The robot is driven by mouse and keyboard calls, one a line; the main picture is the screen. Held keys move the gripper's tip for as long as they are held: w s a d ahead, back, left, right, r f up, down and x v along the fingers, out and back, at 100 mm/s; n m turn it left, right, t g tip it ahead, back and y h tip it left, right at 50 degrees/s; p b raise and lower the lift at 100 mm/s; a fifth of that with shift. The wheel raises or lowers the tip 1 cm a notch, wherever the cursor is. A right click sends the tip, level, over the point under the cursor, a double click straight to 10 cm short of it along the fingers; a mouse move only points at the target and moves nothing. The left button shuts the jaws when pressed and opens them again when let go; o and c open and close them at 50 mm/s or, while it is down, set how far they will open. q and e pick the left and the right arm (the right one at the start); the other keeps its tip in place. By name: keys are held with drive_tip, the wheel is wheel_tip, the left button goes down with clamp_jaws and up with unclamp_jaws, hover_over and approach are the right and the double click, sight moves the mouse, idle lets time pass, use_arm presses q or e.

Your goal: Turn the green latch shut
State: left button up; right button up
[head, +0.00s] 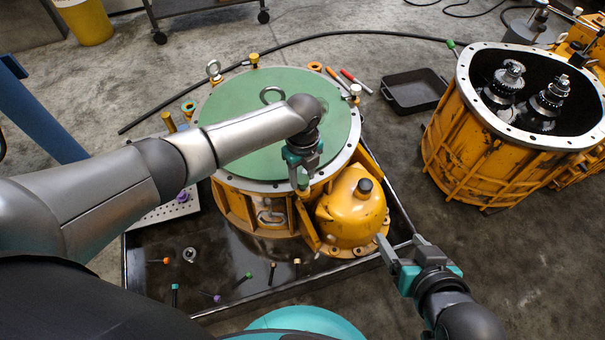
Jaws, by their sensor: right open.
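I cannot make out a green latch for certain in the head view. A round yellow housing (232,202) with a flat green lid (235,95) and a lifting ring stands in a black tray (140,262). My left gripper (302,183) points down at the lid's front edge, above the housing's front side. It hides that part of the rim, and its fingers are too small to tell open from shut. My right gripper (399,240) is open and empty, to the right of the yellow dome (352,210) on the housing's front.
Several coloured-head bolts and a small metal ring (189,255) lie in the tray. A black bin (413,90) and red-handled tools (350,78) lie behind. A second yellow housing (470,150), open with gears inside, stands at right. A black hose (330,34) crosses the floor.

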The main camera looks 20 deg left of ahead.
use_arm(q)
clamp_jaws()
use_arm(e)
drive_tip(key=shift+s, duration=0.1)
use_arm(q)
drive_tip(key=shift+p, duration=0.3)
drive_tip(key=shift+r+n+p, duration=0.1)
drive_tip(key=shift+n+p, duration=0.9)
drive_tip(key=shift+n, duration=0.2)
use_arm(e)
drive_tip(key=s+d+r+g+h, duration=0.1)
drive_tip(key=s+d+g+h, duration=0.1)
drive_tip(key=s+d+g, duration=0.25)
use_arm(q)
drive_tip(key=shift+n+p, duration=0.35)
drive_tip(key=shift+n, duration=0.15)
drive_tip(key=shift+n+p, duration=0.8)
drive_tip(key=shift+n, duration=0.5)
use_arm(e)
drive_tip(key=shift+m+g, duration=0.25)
drive_tip(key=shift+m, duration=0.05)
drive_tip(key=shift+w+d+f, duration=0.1)
drive_tip(key=shift+d+f, duration=0.05)
drive_tip(key=shift+f, duration=1.2)
drive_tip(key=shift+w+d+f, duration=0.1)
drive_tip(key=shift+f, duration=1.25)
